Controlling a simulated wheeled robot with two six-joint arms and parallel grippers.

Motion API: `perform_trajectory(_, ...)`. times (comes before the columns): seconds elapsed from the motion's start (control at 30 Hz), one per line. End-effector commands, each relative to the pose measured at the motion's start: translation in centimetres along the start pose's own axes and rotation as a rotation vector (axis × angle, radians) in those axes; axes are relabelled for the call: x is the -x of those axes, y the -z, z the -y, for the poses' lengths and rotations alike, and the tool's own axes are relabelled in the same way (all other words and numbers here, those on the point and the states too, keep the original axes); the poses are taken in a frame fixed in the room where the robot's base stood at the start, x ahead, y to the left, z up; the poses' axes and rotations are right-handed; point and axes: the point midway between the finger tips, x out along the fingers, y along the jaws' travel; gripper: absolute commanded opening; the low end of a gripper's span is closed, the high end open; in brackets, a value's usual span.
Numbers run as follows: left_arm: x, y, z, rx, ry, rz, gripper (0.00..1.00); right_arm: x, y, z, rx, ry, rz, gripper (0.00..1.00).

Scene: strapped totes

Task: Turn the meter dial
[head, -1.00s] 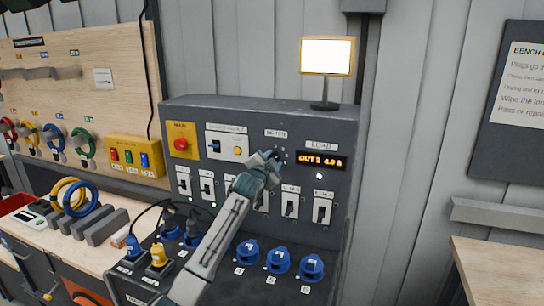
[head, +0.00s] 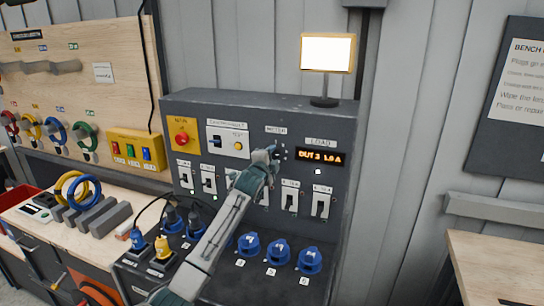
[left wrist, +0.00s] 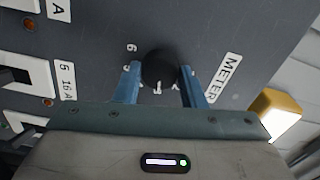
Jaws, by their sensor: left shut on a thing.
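The meter dial is a round black knob (left wrist: 160,66) on the grey panel, under the METER label (left wrist: 230,78) in the left wrist view. Numbers are printed around it, some of them hidden. My left gripper (left wrist: 161,82) is shut on the dial, one blue finger on each side. In the head view my left gripper (head: 275,153) is at the panel below the METER label and mostly hides the dial. The load display (head: 320,157) right of it appears to read OUT 3 1.0 A. My right gripper is not in view.
The panel has a red main button (head: 182,138), a yellow test button (head: 239,146) and a row of white breaker switches (head: 320,202) below the dial. Blue sockets (head: 249,244) and plugged cables stand on the lower ledge. A lit screen (head: 327,53) stands on top.

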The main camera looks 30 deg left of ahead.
Motion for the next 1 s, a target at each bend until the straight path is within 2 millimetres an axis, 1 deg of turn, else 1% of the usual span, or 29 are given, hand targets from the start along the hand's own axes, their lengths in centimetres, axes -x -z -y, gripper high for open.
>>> perform_trajectory(0.33,0.0,0.0,0.1,-0.001,0.001,-0.001,0.14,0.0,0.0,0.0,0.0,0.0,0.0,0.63)
perform_trajectory(0.37,0.0,0.0,0.1,-0.001,0.001,-0.001,0.39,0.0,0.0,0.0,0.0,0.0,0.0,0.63)
perform_trajectory(0.4,0.0,0.0,0.1,-0.001,0.001,-0.001,0.47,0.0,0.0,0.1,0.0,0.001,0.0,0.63)
perform_trajectory(0.47,0.0,0.0,0.1,-0.001,0.001,-0.001,0.59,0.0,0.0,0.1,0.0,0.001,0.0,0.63)
perform_trajectory(0.8,0.2,0.0,-0.1,-0.001,0.0,0.0,0.59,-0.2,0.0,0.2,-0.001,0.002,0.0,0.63)
perform_trajectory(0.87,0.6,-0.1,-0.2,-0.002,0.0,0.0,0.59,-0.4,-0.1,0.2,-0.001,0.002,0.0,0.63)
perform_trajectory(1.0,2.3,-0.1,-0.4,-0.004,0.001,-0.001,0.59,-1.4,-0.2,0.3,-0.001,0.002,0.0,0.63)
